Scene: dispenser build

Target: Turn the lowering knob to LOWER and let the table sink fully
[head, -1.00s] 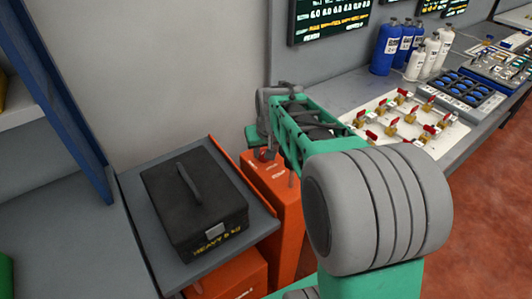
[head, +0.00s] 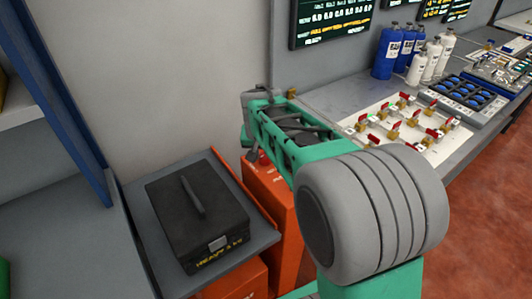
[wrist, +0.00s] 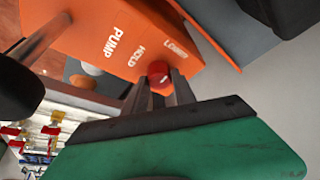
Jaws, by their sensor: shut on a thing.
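The lowering knob (wrist: 158,72) is a small red knob on the orange lift housing (wrist: 110,30), beside the printed words HOLD and LOWER in the wrist view. My gripper (wrist: 160,88) is shut on the knob, with a finger on each side. In the head view my gripper and the knob are largely hidden behind my arm near the orange housing (head: 268,188). The exact pointing of the knob cannot be told. The grey lift table (head: 140,215) stands left of the housing, raised over a lower orange part (head: 235,283).
A black case (head: 190,235) with a handle lies on the lift table. A bench at right holds a white board with red-handled valves (head: 395,130), bottles (head: 388,52) and a blue-welled tray (head: 465,92). A blue-edged shelf (head: 60,90) stands at left.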

